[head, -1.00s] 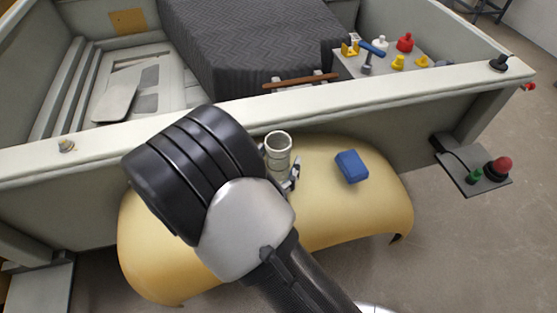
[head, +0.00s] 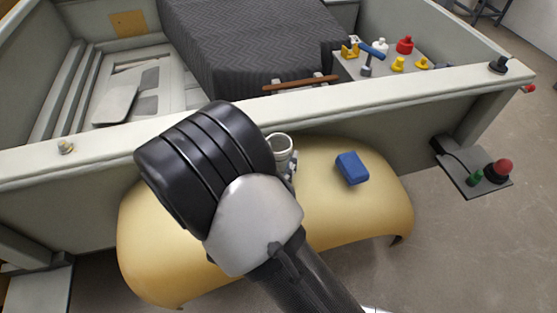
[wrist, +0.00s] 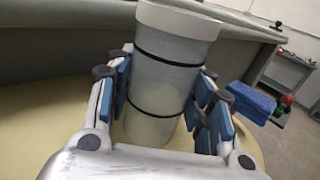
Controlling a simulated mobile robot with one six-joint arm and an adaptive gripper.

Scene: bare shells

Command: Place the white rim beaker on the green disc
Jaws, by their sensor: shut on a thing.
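The white rim beaker (head: 281,145) is a pale cylinder with a thick white rim and dark bands. It stands about upright over the yellow curved fender, partly hidden by my arm in the head view. In the wrist view my gripper (wrist: 162,92) is shut on the beaker (wrist: 170,62), its blue-padded fingers on both sides. I cannot tell whether the beaker's base touches the fender. I see no green disc in either view; my arm hides part of the fender.
A blue block (head: 352,168) lies on the yellow fender (head: 335,215), right of the beaker, also in the wrist view (wrist: 252,101). A pale wall (head: 330,100) rises behind. A plate (head: 458,165) with red and green knobs juts out at right. The fender's right side is otherwise clear.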

